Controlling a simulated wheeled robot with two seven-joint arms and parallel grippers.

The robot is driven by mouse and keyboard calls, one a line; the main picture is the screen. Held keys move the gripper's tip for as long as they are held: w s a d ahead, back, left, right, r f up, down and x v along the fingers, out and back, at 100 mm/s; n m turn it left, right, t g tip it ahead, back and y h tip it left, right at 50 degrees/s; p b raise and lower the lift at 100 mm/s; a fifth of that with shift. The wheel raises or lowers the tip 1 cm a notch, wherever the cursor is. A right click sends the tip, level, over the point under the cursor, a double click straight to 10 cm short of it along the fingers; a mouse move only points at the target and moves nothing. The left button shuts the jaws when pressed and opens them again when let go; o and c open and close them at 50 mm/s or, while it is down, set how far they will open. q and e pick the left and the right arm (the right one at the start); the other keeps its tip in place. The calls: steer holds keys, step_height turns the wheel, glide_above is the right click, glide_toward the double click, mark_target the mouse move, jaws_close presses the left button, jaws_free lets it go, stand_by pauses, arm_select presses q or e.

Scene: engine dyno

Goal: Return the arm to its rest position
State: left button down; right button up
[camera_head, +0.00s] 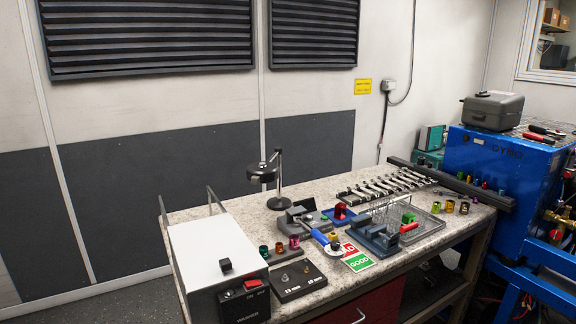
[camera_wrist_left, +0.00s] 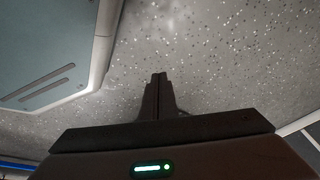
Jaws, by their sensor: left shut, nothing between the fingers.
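Neither arm shows in the head view. In the left wrist view my left gripper (camera_wrist_left: 159,80) is shut, its two dark fingers together with nothing between them. Grey speckled floor (camera_wrist_left: 225,60) shows behind the fingertips, and no object touches them. My right gripper is in neither view.
The workbench (camera_head: 210,212) holds a white-topped box (camera_head: 212,248), a black lamp (camera_head: 263,172), a row of wrenches (camera_head: 385,185), a wire tray (camera_head: 425,222) and several small coloured parts. A blue dyno cabinet (camera_head: 500,160) stands at the right. Floor at the lower left (camera_head: 90,305) is clear.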

arm_select(q)
steer(key=s+d+f+g, duration=0.1)
steer(key=s+f, duration=0.1)
steer(key=s, duration=0.6)
steer(key=s+d+f+g+b, duration=0.1)
steer(key=s+f, duration=0.1)
steer(key=s, duration=0.6)
steer(key=shift+s+d, duration=0.15)
steer(key=shift+d, duration=0.15)
steer(key=shift+f, duration=0.1)
